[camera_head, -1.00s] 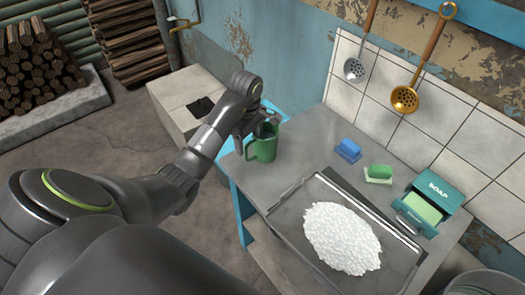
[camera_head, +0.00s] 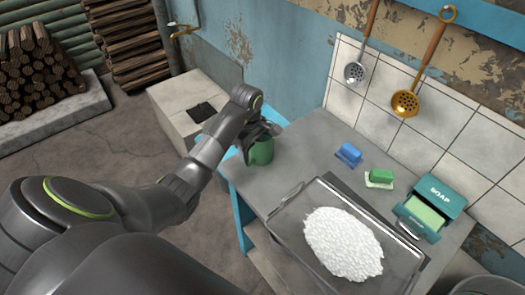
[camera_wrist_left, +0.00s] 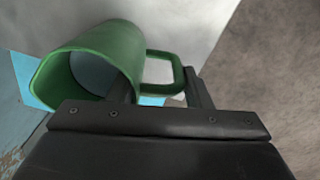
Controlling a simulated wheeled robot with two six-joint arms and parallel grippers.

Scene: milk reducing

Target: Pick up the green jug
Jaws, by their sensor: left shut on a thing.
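The green jug (camera_head: 262,153) is at the far left corner of the grey counter in the head view. My left gripper (camera_head: 263,131) is over its top and partly hides it. In the left wrist view the jug (camera_wrist_left: 105,50) shows its open rim, and its handle (camera_wrist_left: 162,66) points right. The fingers of my left gripper (camera_wrist_left: 160,92) are on either side of the handle region, one by the jug's rim, and shut on the jug. I cannot tell whether its base touches the counter. My right gripper is out of view.
On the counter (camera_head: 300,150) lie a metal tray (camera_head: 290,210) with white grains (camera_head: 343,243), a blue sponge (camera_head: 348,154), a green sponge (camera_head: 380,175) and a soap box (camera_head: 440,195). A pale block (camera_head: 180,105) stands left of the counter.

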